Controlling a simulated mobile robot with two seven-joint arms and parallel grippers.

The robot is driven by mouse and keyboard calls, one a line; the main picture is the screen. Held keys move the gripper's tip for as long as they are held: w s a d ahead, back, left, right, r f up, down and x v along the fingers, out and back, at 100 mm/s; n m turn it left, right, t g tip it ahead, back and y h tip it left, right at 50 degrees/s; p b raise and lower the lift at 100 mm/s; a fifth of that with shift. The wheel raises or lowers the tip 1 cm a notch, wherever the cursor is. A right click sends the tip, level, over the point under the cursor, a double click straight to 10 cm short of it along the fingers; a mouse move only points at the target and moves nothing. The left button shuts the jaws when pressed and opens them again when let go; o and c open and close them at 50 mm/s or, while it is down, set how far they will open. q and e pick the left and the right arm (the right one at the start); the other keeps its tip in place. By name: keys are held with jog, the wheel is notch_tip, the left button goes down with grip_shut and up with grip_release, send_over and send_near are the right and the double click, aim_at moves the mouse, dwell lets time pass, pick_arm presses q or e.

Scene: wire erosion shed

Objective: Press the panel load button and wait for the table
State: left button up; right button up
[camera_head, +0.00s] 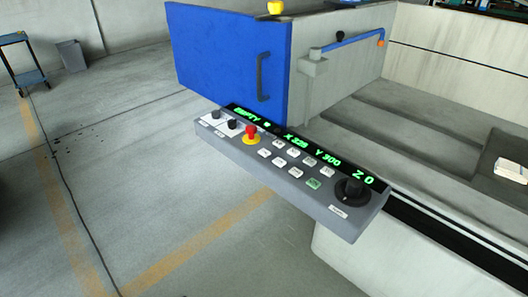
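The control panel (240,150) is a grey slanted box that sticks out from the machine's front edge. Its black strip display (330,160) shows green text: EMPTY, an X value that I cannot fully read, Y 300 and Z 0. Several small white buttons (295,172) and one green button (314,183) sit below the display. Their labels are too small to read, so I cannot tell which is the load button. The machine's work area with pale ledges (380,125) lies behind the panel; I cannot make out clearly which part is the table. Neither gripper is in view.
A red emergency stop (250,133) on a yellow base and a black knob (351,190) flank the buttons. A blue door (230,55) with a dark handle stands behind the panel. A blue cart (25,62) and grey bin (71,55) stand far left. The floor before the panel is clear.

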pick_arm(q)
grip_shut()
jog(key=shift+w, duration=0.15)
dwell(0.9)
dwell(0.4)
